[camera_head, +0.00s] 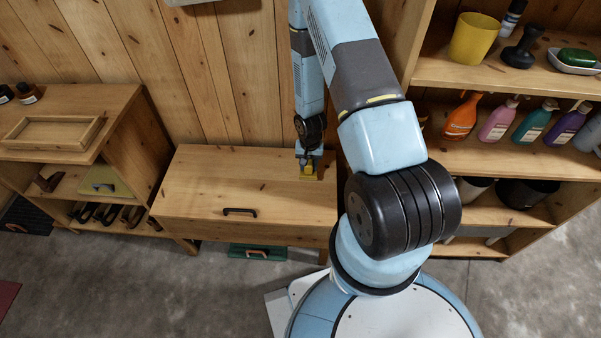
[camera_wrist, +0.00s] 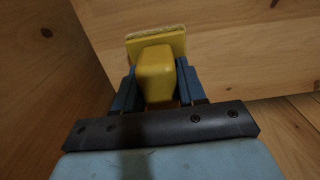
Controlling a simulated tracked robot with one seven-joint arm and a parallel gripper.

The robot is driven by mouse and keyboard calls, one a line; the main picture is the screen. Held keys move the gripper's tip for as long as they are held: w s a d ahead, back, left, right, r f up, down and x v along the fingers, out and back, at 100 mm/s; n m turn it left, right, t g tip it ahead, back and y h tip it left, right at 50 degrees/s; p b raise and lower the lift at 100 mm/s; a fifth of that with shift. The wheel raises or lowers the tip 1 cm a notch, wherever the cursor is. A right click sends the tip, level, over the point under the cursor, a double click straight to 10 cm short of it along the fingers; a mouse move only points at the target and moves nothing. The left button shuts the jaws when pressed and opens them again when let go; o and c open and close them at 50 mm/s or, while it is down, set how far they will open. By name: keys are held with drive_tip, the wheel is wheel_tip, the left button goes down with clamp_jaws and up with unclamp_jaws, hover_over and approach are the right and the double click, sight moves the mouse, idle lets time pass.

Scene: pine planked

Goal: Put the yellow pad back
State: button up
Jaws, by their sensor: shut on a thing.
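The yellow pad (camera_head: 311,174) is a flat block with a yellow grip on its back. It is at the right end of the wooden chest's lid (camera_head: 240,182); I cannot tell whether it touches the lid. My gripper (camera_head: 309,160) points down and is shut on the pad's grip. In the wrist view the yellow pad (camera_wrist: 157,44) shows beyond the grip, which sits between the dark blue fingers of my gripper (camera_wrist: 155,88).
A green pad (camera_head: 258,252) lies below the chest. Most of the lid is clear.

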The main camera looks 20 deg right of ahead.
sight(304, 172)
drive_tip(key=shift+w+a+f, duration=0.25)
drive_tip(key=shift+a+f, duration=0.1)
drive_tip(key=shift+f, duration=0.15)
drive_tip(key=shift+w+a+f, duration=0.2)
drive_tip(key=shift+a+f, duration=0.1)
drive_tip(key=shift+f, duration=0.15)
wheel_tip(304, 172, down, 3)
drive_tip(key=shift+a+f, duration=0.1)
drive_tip(key=shift+f, duration=0.05)
drive_tip(key=o, duration=1)
